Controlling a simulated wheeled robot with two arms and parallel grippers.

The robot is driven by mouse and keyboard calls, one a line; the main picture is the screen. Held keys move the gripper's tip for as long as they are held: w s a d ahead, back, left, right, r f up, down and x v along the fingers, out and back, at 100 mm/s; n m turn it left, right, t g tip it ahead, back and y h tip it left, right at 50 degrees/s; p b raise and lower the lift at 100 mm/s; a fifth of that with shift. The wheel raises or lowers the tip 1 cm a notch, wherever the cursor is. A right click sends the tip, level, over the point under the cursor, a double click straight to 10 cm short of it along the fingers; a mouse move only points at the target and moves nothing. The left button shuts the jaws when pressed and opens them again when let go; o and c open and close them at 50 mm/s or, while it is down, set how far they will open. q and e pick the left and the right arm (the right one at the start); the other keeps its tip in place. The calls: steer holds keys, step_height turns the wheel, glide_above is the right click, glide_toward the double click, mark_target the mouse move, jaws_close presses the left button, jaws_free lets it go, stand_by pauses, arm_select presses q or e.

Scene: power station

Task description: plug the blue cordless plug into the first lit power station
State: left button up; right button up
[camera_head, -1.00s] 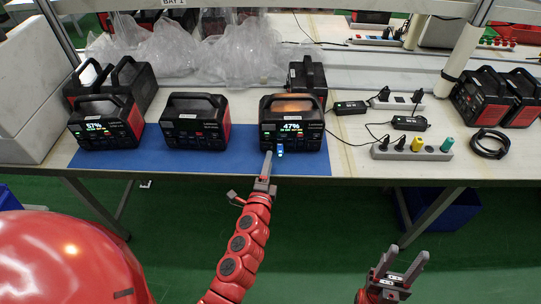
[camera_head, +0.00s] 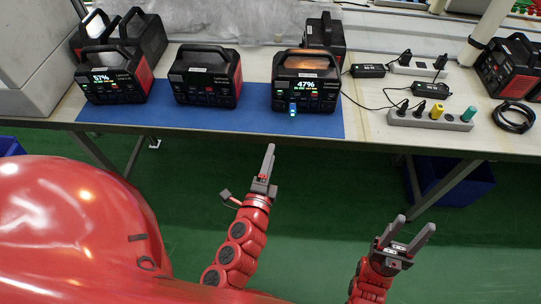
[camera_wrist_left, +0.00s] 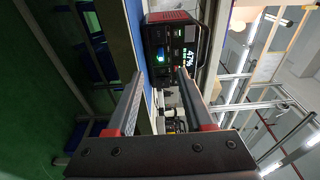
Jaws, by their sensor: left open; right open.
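The blue plug (camera_head: 292,108) is at the lower front face of the right-hand front power station (camera_head: 307,84), whose lit screen reads 47%. Its blue glow also shows in the left wrist view (camera_wrist_left: 160,53); I cannot tell how deep it sits. A second lit power station (camera_head: 112,78) at the left reads 57%. The middle power station (camera_head: 205,78) has a dark screen. My left gripper (camera_head: 268,165) is open and empty, in front of the table edge, apart from the plug. My right gripper (camera_head: 411,227) is open and empty, low at the right.
The stations stand on a blue mat (camera_head: 180,118) along the table's front edge. To the right are a power strip (camera_head: 430,119) with several plugs, black adapters, a coiled black cable (camera_head: 514,117) and more power stations (camera_head: 505,65). The floor before the table is clear.

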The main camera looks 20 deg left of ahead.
arm_select(q)
steer(key=s+a+f+n+g+y+b, duration=0.2)
steer(key=a+f+n+g+y, duration=0.2)
steer(key=a+f+n, duration=0.5)
steer(key=n+t+h+b, duration=0.4)
steer(key=n+h, duration=0.7)
steer(key=n, duration=1.1)
glide_toward(283, 109)
steer(key=p+x, duration=0.2)
steer(key=x, duration=0.6)
steer(key=shift+p, duration=0.3)
